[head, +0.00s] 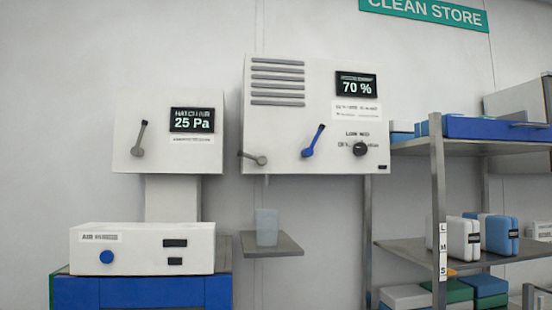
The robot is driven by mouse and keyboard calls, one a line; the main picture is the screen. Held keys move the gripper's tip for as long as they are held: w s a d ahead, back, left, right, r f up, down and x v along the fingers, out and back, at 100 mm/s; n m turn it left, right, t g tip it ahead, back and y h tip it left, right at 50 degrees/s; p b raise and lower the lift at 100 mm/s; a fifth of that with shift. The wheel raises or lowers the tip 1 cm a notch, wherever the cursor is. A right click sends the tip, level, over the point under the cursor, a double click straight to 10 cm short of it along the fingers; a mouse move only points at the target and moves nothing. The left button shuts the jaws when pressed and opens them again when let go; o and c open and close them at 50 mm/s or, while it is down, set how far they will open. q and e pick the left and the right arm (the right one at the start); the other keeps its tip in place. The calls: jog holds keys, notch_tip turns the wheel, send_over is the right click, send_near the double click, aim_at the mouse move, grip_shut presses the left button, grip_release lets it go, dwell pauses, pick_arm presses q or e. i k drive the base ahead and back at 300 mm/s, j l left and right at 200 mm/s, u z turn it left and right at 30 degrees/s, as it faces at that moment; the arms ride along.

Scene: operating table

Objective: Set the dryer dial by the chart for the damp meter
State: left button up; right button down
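The dryer appears to be the white wall unit (315,125) with grey louvres, in the middle of the head view. Its dark display (356,85) reads 70 %. A small black dial (360,149) sits at its lower right, under lettering too small to read surely; its setting cannot be told. A blue lever (313,141) and a grey lever (252,158) are on its front and lower left. A white label (357,111) under the display is too small to read; I cannot tell whether it is the chart. Neither gripper shows.
Left is a white unit (168,155) reading 25 Pa, with a grey lever. Below it, a white box (142,248) with a blue knob stands on a blue cabinet (140,290). A translucent container (266,227) sits on a small shelf (285,245). Metal shelving (438,200) with packs stands right.

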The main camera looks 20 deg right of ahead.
aim_at(359, 150)
jog(key=z, duration=1.25)
